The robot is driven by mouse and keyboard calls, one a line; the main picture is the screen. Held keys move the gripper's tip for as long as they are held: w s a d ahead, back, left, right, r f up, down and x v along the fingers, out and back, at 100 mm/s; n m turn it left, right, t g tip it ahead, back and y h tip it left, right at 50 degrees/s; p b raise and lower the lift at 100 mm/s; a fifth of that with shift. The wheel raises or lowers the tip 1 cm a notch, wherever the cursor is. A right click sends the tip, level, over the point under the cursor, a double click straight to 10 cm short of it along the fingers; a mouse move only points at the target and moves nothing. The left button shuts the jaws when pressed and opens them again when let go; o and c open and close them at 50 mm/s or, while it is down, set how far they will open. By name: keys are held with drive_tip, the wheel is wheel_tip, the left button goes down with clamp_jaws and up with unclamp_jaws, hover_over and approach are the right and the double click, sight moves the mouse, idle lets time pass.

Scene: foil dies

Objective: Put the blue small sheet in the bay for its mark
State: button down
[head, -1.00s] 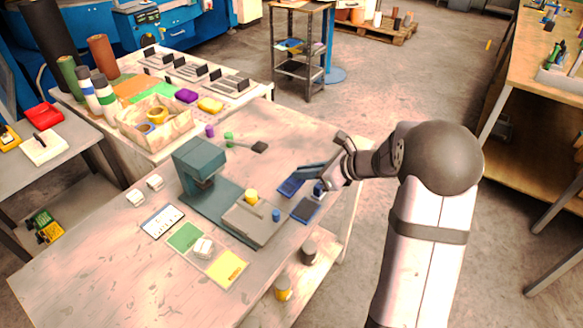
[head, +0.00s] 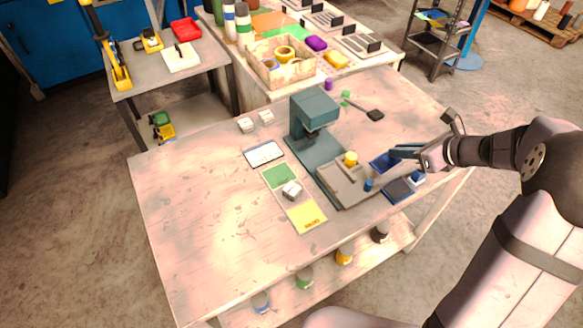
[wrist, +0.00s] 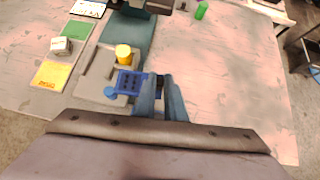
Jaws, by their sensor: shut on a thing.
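The blue small sheet (wrist: 130,83), with dark marks on it, is in the jaws of my gripper (wrist: 158,98), at the left side of the fingers in the wrist view. In the head view my gripper (head: 402,152) is shut on the blue sheet (head: 381,163) near the right edge of the table, just right of the press base. A white card (head: 264,153), a green panel (head: 281,176) and a yellow panel (head: 307,217) lie in a row left of the press. The mark cannot be read.
The teal press (head: 314,108) stands on the table (head: 200,215), with a grey plate (head: 345,183) holding a yellow knob (head: 351,158) and a blue knob (head: 369,185). A white block (head: 291,190) stands between the green and yellow panels. The table's left part is clear.

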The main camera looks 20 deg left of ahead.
drive_tip(key=s+a+r+n+g+y+p, duration=0.1)
drive_tip(key=s+a+r+p, duration=0.2)
drive_tip(key=a, duration=0.9)
drive_tip(key=s+a+r+n+g+p, duration=0.1)
drive_tip(key=s+a+n+p, duration=0.15)
drive_tip(key=s+a, duration=0.6)
drive_tip(key=s+a+r+n+g+y+p, duration=0.15)
drive_tip(key=a+p, duration=0.25)
drive_tip(key=a, duration=1)
drive_tip(key=m+t+h, duration=0.3)
drive_tip(key=m+t, duration=0.1)
drive_tip(key=m, duration=0.2)
hover_over(292, 174)
wheel_tip(292, 174, down, 4)
drive_tip(key=shift+r, duration=0.15)
drive_tip(key=shift+f+p, duration=1.2)
drive_tip(key=shift+f, duration=3.85)
drive_tip(key=shift+f, duration=0.15)
